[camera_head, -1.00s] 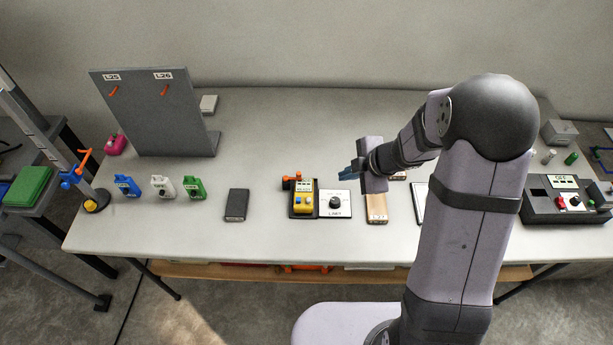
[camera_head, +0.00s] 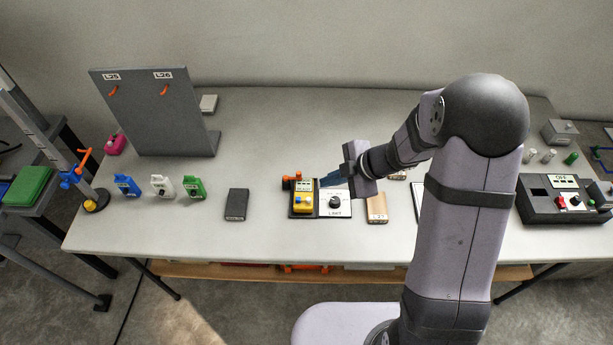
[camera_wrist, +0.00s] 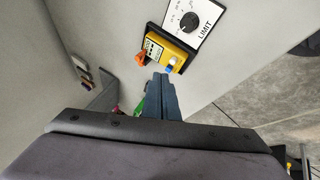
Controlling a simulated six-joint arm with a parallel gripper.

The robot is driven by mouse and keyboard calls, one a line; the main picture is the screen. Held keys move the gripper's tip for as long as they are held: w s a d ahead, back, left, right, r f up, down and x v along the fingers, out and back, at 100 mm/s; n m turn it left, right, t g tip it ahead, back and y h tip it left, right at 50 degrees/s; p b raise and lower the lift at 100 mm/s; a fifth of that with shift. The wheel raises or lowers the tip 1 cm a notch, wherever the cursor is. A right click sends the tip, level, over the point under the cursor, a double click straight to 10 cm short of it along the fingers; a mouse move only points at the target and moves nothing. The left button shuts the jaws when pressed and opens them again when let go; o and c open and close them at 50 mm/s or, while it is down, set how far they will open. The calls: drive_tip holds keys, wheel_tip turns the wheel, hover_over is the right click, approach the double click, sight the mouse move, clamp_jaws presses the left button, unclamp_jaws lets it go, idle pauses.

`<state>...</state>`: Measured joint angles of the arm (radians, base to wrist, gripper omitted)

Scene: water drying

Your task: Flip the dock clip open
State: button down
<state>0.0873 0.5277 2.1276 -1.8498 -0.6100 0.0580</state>
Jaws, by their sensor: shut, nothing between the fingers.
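The dock (camera_head: 293,207) is a dark base on the table holding a yellow device (camera_head: 303,197) with a blue button. The orange clip (camera_head: 291,178) is at the dock's back left corner; in the wrist view the clip (camera_wrist: 141,58) shows beside the yellow device (camera_wrist: 168,52). My gripper (camera_head: 326,180) is shut and empty, its blue fingers just right of the yellow device in the head view. In the wrist view the closed fingertips (camera_wrist: 160,77) appear just short of the device and clip. Whether they touch anything cannot be told.
A white LIMIT panel with a black knob (camera_head: 335,202) adjoins the dock on the right. A wooden block (camera_head: 377,208) lies farther right, and a dark block (camera_head: 236,204) lies left. A grey board (camera_head: 155,115) stands at back left. The table behind the dock is clear.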

drive_tip(key=x, duration=0.9)
drive_tip(key=shift+f+b, duration=0.1)
drive_tip(key=shift+b, duration=0.3)
drive_tip(key=shift+w+a+r+p, duration=0.2)
drive_tip(key=shift+w+p, duration=0.15)
drive_tip(key=shift+w, duration=0.1)
drive_tip(key=shift+w+a+r+p, duration=0.15)
drive_tip(key=shift+w+p, duration=0.2)
drive_tip(key=shift+w, duration=0.15)
drive_tip(key=shift+w+a+f+p, duration=0.1)
drive_tip(key=shift+w+a+p, duration=0.2)
drive_tip(key=shift+w, duration=0.55)
